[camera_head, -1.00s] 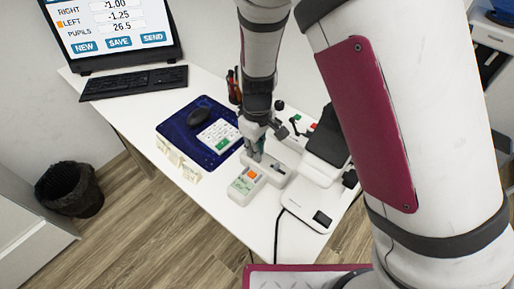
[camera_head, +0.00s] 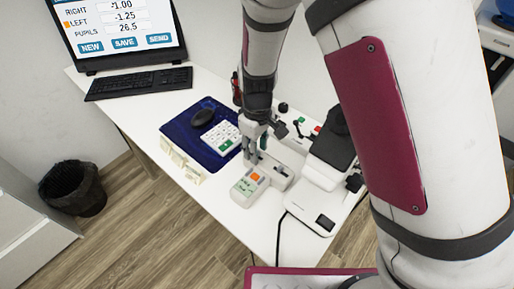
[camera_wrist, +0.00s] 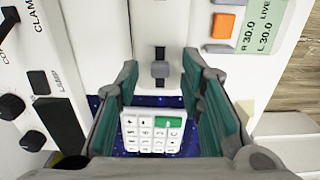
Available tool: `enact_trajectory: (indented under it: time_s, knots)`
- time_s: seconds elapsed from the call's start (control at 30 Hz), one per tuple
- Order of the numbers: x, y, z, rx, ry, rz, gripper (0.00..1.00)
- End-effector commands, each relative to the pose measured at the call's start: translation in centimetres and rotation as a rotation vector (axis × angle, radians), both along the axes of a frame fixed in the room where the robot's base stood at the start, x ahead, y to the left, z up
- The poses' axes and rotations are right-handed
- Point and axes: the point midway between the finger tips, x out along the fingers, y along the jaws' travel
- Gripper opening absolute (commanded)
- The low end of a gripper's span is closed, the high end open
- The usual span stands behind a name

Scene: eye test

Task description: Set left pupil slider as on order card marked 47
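My gripper (camera_head: 255,156) is over the white pupil meter on the desk. In the wrist view my gripper (camera_wrist: 161,80) is open, its teal-lined fingers apart on either side of a small grey slider knob (camera_wrist: 161,69). The knob sits in a dark slot and appears untouched; I cannot read a left or right label on it. The meter's green display (camera_wrist: 262,25) reads R 30.0 and L 30.0, marked LIVE, beside an orange button (camera_wrist: 223,24).
A monitor (camera_head: 122,28) shows RIGHT -1.00, LEFT -1.25, PUPILS 26.5. A lamp and clamp panel (camera_wrist: 40,75) stands close left of my gripper.

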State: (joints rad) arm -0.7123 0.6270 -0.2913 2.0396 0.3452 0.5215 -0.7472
Motion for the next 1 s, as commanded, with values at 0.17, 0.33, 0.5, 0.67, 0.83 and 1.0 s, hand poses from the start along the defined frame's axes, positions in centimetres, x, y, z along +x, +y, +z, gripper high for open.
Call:
enact_trajectory:
  time_s: [0.17,0.33,0.5,0.67,0.83,1.0]
  knots:
    - [0.1,0.1,2.5,0.004,-0.005,0.000,0.35]
    - [0.1,0.1,6.1,0.004,-0.005,0.002,0.35]
    - [0.1,0.1,9.2,0.004,-0.005,0.000,0.35]
    - [0.1,0.1,11.0,0.002,-0.002,0.000,0.35]
    - [0.0,0.0,11.7,0.001,-0.001,-0.001,0.35]
    - [0.0,0.0,11.7,0.001,-0.001,0.000,0.35]
